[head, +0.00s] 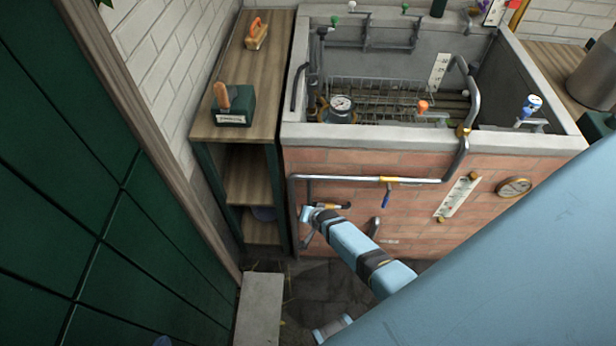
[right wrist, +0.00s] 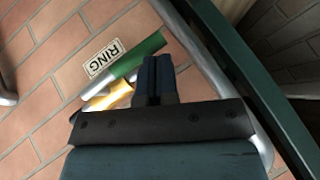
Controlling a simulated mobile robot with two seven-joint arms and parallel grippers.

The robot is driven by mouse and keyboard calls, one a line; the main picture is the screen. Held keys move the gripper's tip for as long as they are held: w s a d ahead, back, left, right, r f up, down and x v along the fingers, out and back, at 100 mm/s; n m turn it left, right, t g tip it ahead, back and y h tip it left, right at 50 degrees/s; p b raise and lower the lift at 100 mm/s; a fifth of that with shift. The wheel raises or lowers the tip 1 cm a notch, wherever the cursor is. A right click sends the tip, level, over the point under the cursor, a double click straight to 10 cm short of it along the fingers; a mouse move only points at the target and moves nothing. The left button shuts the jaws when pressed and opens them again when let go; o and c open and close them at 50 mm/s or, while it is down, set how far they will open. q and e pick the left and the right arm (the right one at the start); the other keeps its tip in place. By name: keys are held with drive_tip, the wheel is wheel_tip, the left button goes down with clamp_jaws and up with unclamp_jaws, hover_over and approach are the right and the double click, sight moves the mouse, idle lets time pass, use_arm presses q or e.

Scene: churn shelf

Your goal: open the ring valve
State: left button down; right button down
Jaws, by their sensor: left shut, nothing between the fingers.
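The ring valve shows in the right wrist view, with a green handle (right wrist: 135,58) and a yellow body (right wrist: 110,97). A small RING plate (right wrist: 104,58) is on the brick beside it. My right gripper (right wrist: 155,66) has its fingers together, close beside the handle; whether they touch is unclear.
The brick tub (head: 410,161) carries a grey pipe (head: 345,179) and a blue-handled valve (head: 386,198). Wooden shelves (head: 250,180) stand at its left. In the right wrist view, a dark green post (right wrist: 237,70) and a grey pipe (right wrist: 195,45) are close to my gripper.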

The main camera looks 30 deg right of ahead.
drive_tip(key=shift+s+a+f, duration=0.1)
drive_tip(key=shift+a, duration=0.05)
drive_tip(key=p+v, duration=0.2)
drive_tip(key=v, duration=1.2)
drive_tip(key=shift+p, duration=0.35)
drive_tip(key=s+a+r+n+t+y+p, duration=0.1)
drive_tip(key=s+a+r+n, duration=0.3)
drive_tip(key=r, duration=0.5)
drive_tip(key=s+a+r+n+t+y+p, duration=0.1)
drive_tip(key=s+a+r+n+y+p, duration=0.1)
drive_tip(key=s+a+r+n, duration=0.3)
drive_tip(key=s+r+n+p, duration=0.1)
drive_tip(key=s+r+n, duration=0.1)
drive_tip(key=s+r, duration=0.1)
drive_tip(key=shift+a+r+n, duration=0.2)
drive_tip(key=shift+r+n, duration=0.1)
drive_tip(key=shift+r, duration=0.6)
idle(3.5)
